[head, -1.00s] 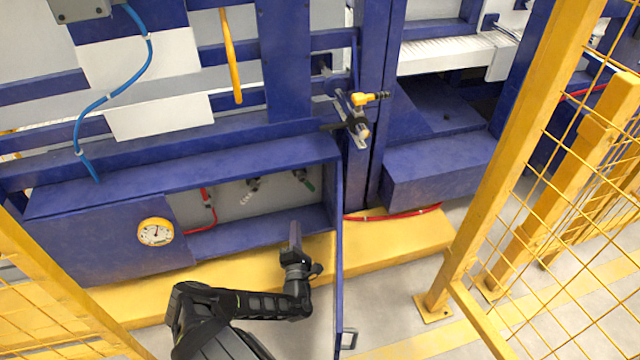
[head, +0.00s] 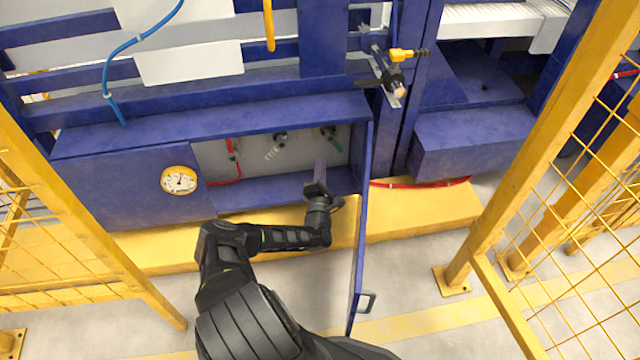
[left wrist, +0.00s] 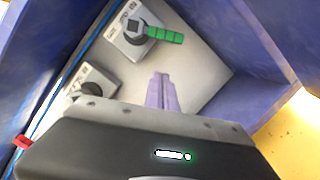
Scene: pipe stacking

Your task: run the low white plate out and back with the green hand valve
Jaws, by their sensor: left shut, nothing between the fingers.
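The green hand valve (head: 329,133) is on the pale back wall of the open blue cabinet, at its right end. In the left wrist view its green lever (left wrist: 165,35) points right from a dark hub on a grey block. My left gripper (head: 319,168) is at the cabinet opening, below the valve. In the left wrist view its fingers (left wrist: 162,92) are shut and empty, apart from the lever. A low white plate (head: 490,20) with a ribbed top lies in the machine's opening at the upper right. My right gripper is not in view.
The open blue cabinet door (head: 361,230) stands close right of my left gripper. Inside, a red valve (head: 231,147) and a grey-handled valve (head: 277,143) sit left of the green one. Yellow fences (head: 480,262) flank both sides. A yellow-handled valve (head: 402,54) is above.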

